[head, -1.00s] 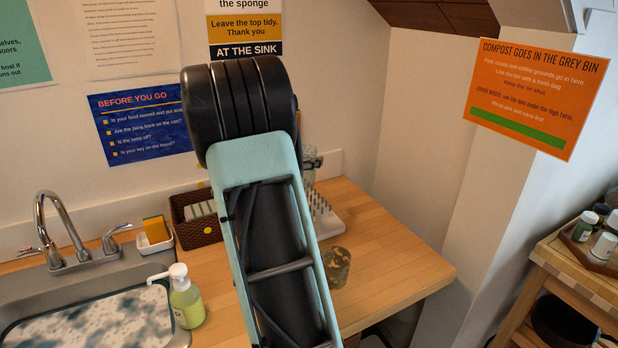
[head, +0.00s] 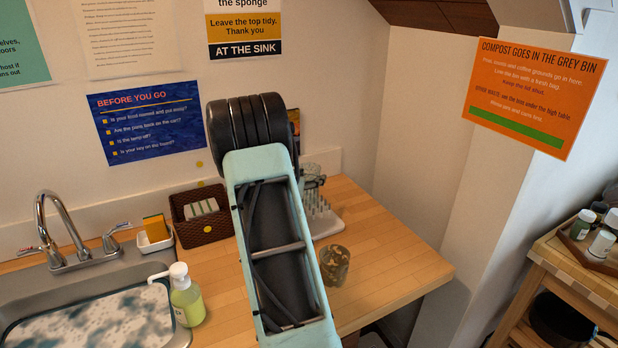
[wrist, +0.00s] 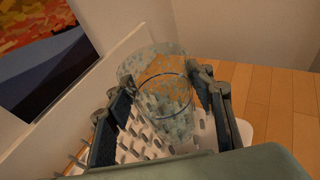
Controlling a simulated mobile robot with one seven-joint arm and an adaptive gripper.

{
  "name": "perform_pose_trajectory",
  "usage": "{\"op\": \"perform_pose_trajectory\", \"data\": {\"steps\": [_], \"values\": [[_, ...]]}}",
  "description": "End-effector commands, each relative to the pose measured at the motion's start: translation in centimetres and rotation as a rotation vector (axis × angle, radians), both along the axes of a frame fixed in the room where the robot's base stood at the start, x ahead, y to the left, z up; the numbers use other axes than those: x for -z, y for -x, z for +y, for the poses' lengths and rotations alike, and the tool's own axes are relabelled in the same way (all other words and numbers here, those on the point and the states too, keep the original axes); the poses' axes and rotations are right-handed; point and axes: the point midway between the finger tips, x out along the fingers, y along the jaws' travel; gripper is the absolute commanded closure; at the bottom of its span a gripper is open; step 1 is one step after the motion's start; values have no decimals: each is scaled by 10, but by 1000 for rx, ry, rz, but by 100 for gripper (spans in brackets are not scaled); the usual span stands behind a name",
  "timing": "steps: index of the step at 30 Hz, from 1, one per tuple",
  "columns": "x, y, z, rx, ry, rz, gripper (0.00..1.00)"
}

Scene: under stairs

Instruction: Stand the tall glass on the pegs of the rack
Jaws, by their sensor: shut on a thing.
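My gripper (wrist: 162,95) is shut on the tall glass (wrist: 152,66), a clear speckled glass between its two dark finger pads in the wrist view. The white rack (head: 328,228) stands on the counter near the wall, right of my arm in the head view. Its rows of pegs (wrist: 142,140) show below and through the glass in the wrist view. The glass is over the pegs; I cannot tell whether it touches them. In the head view my gripper (head: 312,178) is small and partly hidden behind my arm, above the rack.
A short clear tumbler (head: 335,266) stands on the wooden counter (head: 395,255) in front of the rack. A brown basket (head: 197,230), a soap bottle (head: 186,300) and the sink (head: 90,310) are to the left. The counter right of the rack is clear.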

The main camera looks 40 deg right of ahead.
Motion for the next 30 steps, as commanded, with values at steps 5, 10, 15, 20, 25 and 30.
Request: {"op": "perform_pose_trajectory", "data": {"steps": [5, 10, 15, 20, 25, 30], "values": [[3, 0, 0, 0, 0, 0, 47], [3, 0, 0, 0, -1, 0, 34], [3, 0, 0, 0, -1, 0, 34], [-2, 0, 0, 0, -1, 0, 34], [-7, 5, 24, -5, 0, -1, 34], [-18, 16, 59, -5, 0, -1, 34]]}}
